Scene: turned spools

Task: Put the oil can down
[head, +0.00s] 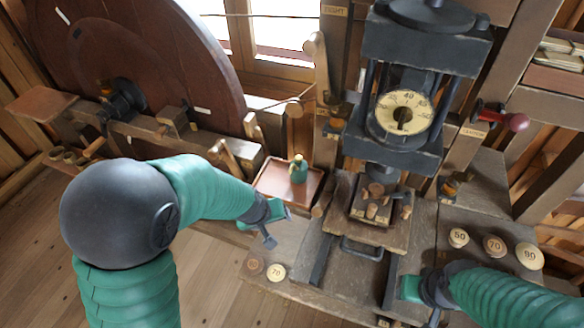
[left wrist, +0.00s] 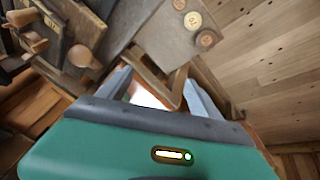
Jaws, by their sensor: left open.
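The oil can (head: 298,170) is a small green can with a brass-coloured top. It stands upright on a reddish-brown tray (head: 268,184) in the middle of the head view. My left gripper (head: 279,226) is just in front of the tray, open and apart from the can. In the left wrist view its two grey fingers (left wrist: 156,84) are spread, with a brown rim and a pale patch between them; I cannot make out the can there.
A press with a round dial (head: 404,114) stands right of the tray. A large dark red wheel (head: 140,60) is at the back left. Numbered discs lie on the bench, among them the 70 disc (head: 276,272) and the 80 disc (head: 529,256).

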